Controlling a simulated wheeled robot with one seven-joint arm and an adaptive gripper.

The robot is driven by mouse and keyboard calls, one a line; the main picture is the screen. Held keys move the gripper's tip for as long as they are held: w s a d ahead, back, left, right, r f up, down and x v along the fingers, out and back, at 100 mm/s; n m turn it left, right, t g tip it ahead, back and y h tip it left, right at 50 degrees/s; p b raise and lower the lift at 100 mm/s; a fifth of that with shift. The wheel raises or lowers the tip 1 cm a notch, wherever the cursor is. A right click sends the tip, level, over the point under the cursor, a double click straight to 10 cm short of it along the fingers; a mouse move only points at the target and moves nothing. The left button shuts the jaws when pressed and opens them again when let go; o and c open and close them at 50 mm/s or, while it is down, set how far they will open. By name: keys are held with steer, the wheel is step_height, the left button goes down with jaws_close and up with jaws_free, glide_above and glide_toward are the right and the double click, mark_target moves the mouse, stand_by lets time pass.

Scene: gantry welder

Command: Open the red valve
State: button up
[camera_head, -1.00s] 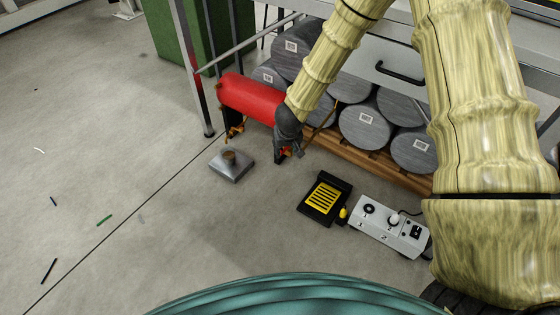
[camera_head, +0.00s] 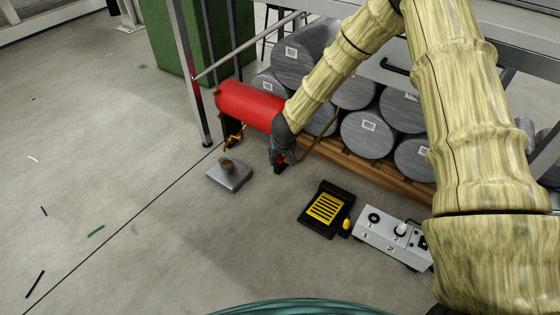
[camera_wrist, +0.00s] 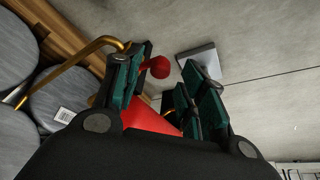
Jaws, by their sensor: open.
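A red knob (camera_wrist: 158,67), which looks like the valve, shows in the wrist view between my fingertips, closest to the left finger. In the head view only a small red spot (camera_head: 281,159) shows at my fingertips. My gripper (camera_head: 279,161) hangs at the right end of a red cylinder (camera_head: 244,102), low over the floor. In the wrist view my gripper (camera_wrist: 168,68) is open, with its fingers on either side of the knob. I cannot tell whether a finger touches it. Part of the red cylinder (camera_wrist: 147,121) shows behind the fingers.
A bent brass pipe (camera_wrist: 82,58) runs beside the left finger. Grey drums (camera_head: 368,133) lie stacked on a wooden pallet (camera_head: 386,170) to the right. A metal block (camera_head: 229,176), a black and yellow item (camera_head: 326,208) and a control box (camera_head: 393,236) lie on the floor. Open floor lies left.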

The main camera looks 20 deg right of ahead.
steer(key=shift+w+f, duration=0.3)
steer(key=shift+f, duration=0.3)
steer(key=shift+c, duration=0.2)
jaws_close()
